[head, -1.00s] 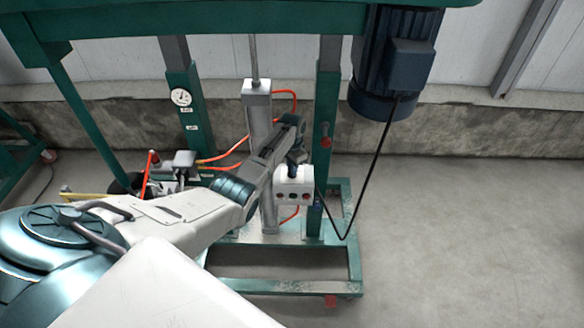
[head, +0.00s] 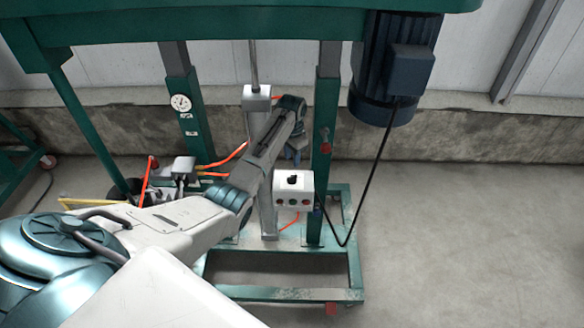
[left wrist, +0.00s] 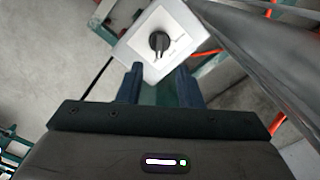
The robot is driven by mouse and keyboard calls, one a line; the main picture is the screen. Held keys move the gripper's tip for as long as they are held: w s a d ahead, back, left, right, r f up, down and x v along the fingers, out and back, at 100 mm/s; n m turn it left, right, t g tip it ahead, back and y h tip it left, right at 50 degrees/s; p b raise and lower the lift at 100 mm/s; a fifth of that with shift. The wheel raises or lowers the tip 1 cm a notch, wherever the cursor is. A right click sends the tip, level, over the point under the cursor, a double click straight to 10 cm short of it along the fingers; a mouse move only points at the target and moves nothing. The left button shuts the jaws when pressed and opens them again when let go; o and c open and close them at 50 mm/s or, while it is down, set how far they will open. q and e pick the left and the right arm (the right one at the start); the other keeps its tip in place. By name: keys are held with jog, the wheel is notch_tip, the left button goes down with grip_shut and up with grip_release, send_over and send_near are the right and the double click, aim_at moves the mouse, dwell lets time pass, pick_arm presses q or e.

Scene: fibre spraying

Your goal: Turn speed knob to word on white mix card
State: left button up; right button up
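The black speed knob (head: 292,179) sits on top of a small white control box (head: 281,191). In the left wrist view the knob (left wrist: 159,41) shows from above, its raised grip bar lying roughly along the picture's vertical, with faint marks on the white face (left wrist: 175,29) too small to read. My left gripper (head: 293,155) is above the box and apart from it. In the left wrist view its two dark fingers (left wrist: 160,74) stand apart with nothing between them, just below the knob in the picture. I cannot make out a white mix card. My right gripper is not in view.
The box front has red and green buttons (head: 293,203). A green post (head: 325,150) stands close to its right, a grey cylinder column (head: 257,105) behind left. A black cable (head: 365,180) hangs from the blue motor (head: 395,70). The floor at right is clear.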

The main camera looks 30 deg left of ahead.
pick_arm(q)
jog(key=shift+r, duration=1.2)
